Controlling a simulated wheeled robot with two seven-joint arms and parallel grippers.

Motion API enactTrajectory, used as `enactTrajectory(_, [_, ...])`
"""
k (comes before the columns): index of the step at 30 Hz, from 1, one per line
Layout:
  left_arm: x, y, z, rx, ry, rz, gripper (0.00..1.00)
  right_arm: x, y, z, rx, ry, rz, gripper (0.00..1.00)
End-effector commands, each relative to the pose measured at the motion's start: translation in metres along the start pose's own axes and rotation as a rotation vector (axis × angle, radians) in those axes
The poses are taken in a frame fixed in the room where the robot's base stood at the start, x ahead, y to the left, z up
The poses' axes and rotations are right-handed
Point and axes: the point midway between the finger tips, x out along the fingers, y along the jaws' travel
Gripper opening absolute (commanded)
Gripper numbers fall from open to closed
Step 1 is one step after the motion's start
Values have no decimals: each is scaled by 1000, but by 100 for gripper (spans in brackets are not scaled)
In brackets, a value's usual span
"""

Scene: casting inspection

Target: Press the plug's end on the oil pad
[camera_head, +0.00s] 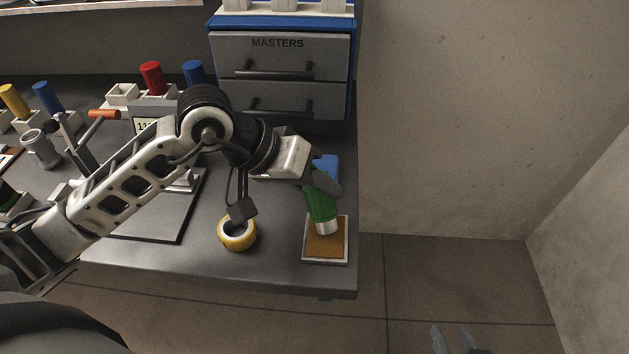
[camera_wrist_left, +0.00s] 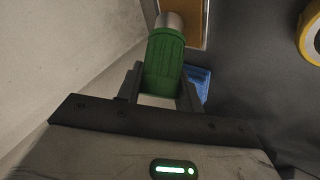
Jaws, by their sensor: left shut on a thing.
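My left gripper (camera_head: 322,188) is shut on the green ribbed handle of the plug (camera_head: 321,207). The plug points down, slightly tilted, with its silver end (camera_head: 327,228) lowest. The oil pad (camera_head: 325,247), a brown square in a pale frame, lies at the table's front right corner. The silver end is over the pad; I cannot tell whether it touches. In the left wrist view the plug (camera_wrist_left: 165,62) stands between the fingers (camera_wrist_left: 160,84), its end beside the pad's edge (camera_wrist_left: 190,12). My right gripper (camera_head: 455,341) is empty at the bottom edge, its fingers apart.
A yellow tape-like ring (camera_head: 237,245) lies left of the pad. A blue object (camera_head: 328,165) is behind the left gripper. The grey MASTERS drawer cabinet (camera_head: 280,60) stands at the back. Coloured plugs in pale holders are at the back left. The table ends just right of the pad.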

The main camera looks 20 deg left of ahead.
Motion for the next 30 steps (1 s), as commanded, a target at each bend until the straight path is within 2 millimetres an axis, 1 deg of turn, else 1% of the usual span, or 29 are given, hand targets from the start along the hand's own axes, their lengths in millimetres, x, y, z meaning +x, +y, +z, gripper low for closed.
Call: enactTrajectory(30, [7, -4, 4, 1, 1, 1, 13, 7, 1, 11, -2, -2, -1, 36])
